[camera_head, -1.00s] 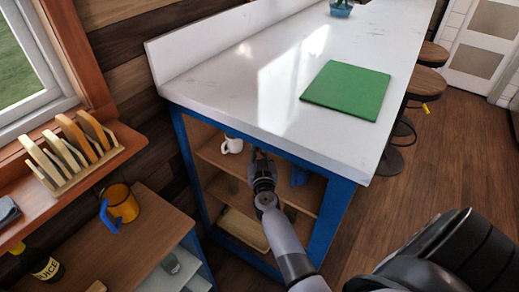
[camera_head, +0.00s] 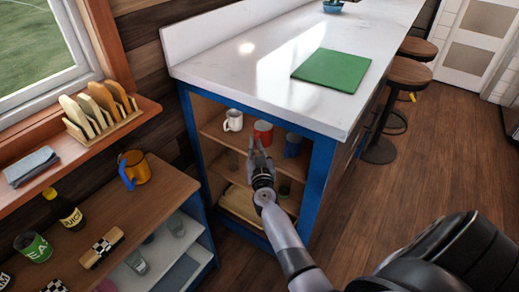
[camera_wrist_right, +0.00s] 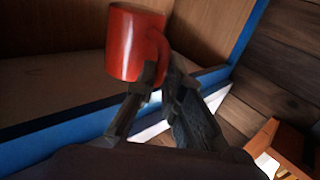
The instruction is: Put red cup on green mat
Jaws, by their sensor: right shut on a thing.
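The red cup (camera_head: 263,133) is at the front of the upper shelf of the blue-framed cabinet, between a white mug and a blue cup. In the right wrist view the red cup (camera_wrist_right: 128,45) looks upright, with its handle toward the fingers. My right gripper (camera_head: 257,147) is shut on the cup's handle; its fingers also show in the right wrist view (camera_wrist_right: 160,78). I cannot tell whether the cup touches the shelf. The green mat (camera_head: 331,70) lies flat and bare on the white counter above. My left gripper is not in view.
The white mug (camera_head: 233,120) and blue cup (camera_head: 293,144) stand close on either side. The white counter edge (camera_head: 262,115) overhangs the shelf. The counter around the mat is clear. A low wooden unit (camera_head: 155,200) with an orange mug (camera_head: 134,170) stands at left.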

